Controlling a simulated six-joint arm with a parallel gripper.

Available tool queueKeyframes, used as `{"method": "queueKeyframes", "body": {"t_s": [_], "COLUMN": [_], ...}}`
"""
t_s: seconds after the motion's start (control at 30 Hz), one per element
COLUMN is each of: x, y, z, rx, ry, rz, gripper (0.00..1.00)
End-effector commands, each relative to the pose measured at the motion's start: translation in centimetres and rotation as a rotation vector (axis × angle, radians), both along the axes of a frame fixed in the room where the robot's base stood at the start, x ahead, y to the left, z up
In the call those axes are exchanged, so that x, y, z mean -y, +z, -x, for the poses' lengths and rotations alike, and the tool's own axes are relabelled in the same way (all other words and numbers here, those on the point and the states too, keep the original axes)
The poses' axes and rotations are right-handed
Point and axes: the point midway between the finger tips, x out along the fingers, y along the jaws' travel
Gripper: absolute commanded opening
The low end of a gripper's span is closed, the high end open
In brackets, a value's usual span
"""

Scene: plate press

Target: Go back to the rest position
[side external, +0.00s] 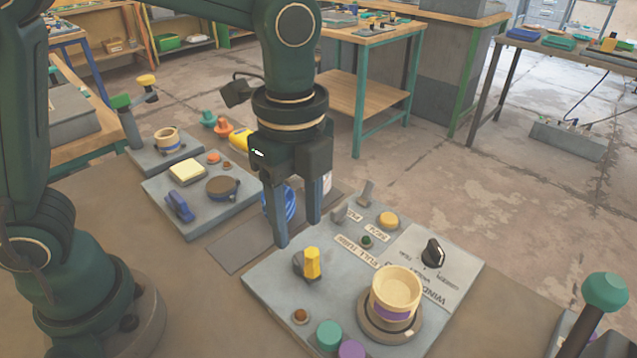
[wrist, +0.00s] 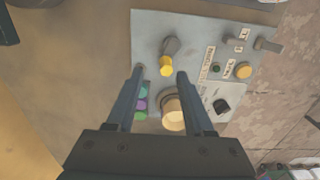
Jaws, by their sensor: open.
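My gripper (side external: 297,230) points down with its two fingers apart and nothing between them. It hangs above the back left edge of the grey control panel (side external: 280,280). A yellow-tipped lever (side external: 312,262) stands on the panel just in front of the fingers. In the wrist view the open fingers (wrist: 160,73) frame the yellow lever tip (wrist: 166,66), and I cannot tell the height between them. A cream cup (side external: 396,288) with a purple band sits in a round holder (side external: 410,328) on the panel. My gripper is apart from the cup.
Behind the fingers are a blue round thing (side external: 283,205), partly hidden, and a dark mat (side external: 237,252). A second panel (side external: 205,212) bears a cream block (side external: 187,171) and a brown disc (side external: 222,187). A green-knobbed lever (side external: 605,291) stands at the right. Space above the panels is clear.

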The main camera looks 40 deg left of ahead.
Motion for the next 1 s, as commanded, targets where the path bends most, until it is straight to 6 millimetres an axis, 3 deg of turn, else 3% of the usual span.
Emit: {"method": "queueKeyframes", "body": {"t_s": [0.23, 0.47, 0.73, 1.0], "x": [-0.3, -3.2, -7.4, -9.6], "y": [0.3, 4.1, 6.1, 4.4], "z": [-0.3, 0.2, 3.8, 7.2], "rx": [0.013, 0.141, 0.314, 0.419], "ry": [0.014, 0.141, 0.626, 1.223], "rz": [0.005, 0.049, 0.144, 0.303], "gripper": [0.53, 0.53, 0.53, 0.53]}}
